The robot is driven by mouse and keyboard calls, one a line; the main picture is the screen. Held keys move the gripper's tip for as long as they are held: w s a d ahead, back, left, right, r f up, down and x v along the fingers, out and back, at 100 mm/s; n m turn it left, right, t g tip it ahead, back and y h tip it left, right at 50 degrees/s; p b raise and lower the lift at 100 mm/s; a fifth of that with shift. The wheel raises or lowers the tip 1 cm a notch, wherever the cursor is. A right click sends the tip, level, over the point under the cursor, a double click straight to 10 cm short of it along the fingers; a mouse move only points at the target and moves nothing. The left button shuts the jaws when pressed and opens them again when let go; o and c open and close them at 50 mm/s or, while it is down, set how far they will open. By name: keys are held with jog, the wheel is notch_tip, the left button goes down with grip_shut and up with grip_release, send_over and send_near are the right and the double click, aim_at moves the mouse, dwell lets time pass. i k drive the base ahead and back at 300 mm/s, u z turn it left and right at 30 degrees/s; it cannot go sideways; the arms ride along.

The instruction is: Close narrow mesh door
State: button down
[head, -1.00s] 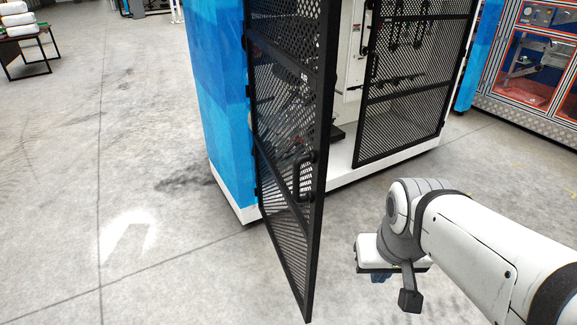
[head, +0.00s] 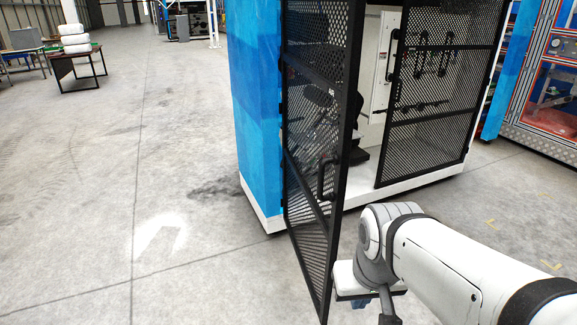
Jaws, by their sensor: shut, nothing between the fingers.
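The narrow mesh door (head: 312,110) is black and perforated. It stands open, hinged along the blue side panel (head: 257,120), with its free edge swung out toward me. A black handle (head: 325,181) sits near that free edge. My gripper (head: 387,317) is at the bottom of the head view, right of the door's free lower edge. It looks apart from the door. The gripper is shut and empty; its tip is cut off by the frame's lower edge.
A second mesh panel (head: 432,125) stands right of the cabinet opening, above a white base (head: 412,185). An orange-framed cabinet (head: 548,90) is at the far right. A table (head: 82,56) with white bundles is far left. The floor left of the door is clear.

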aim_at(345, 94)
jog(key=i, duration=1)
jog(key=u, duration=0.05)
